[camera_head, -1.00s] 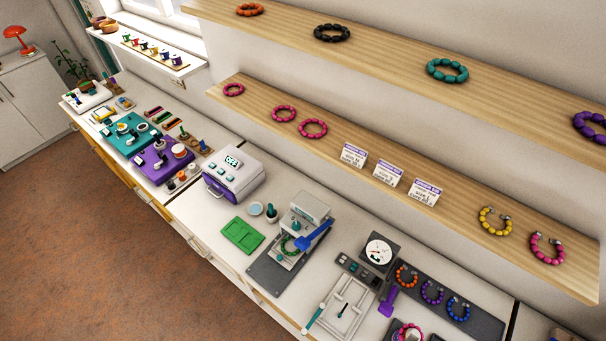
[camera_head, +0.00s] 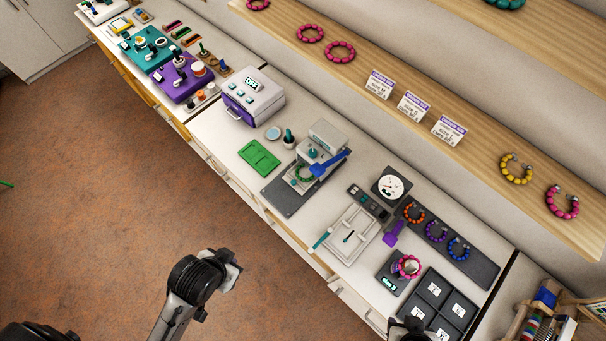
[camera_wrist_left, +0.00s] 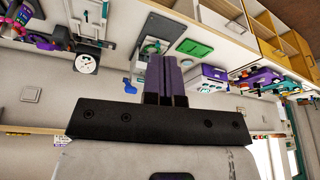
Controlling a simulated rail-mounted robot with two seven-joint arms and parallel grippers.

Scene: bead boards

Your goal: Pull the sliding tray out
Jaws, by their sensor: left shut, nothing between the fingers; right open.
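The press with a blue lever (camera_head: 331,163) stands mid-counter on a dark base plate (camera_head: 287,199). The press also shows in the left wrist view (camera_wrist_left: 150,47), upside down. My right gripper (camera_head: 408,325) is open at the bottom edge of the head view, partly cut off, near the dark sorting tray (camera_head: 462,287).
A green board (camera_head: 260,156) and a purple-and-white machine (camera_head: 253,97) stand left of the press. A white frame with a teal handle (camera_head: 349,235), a gauge (camera_head: 391,186) and a bracelet mat (camera_head: 482,267) lie right of it. A shelf (camera_head: 482,145) overhangs behind.

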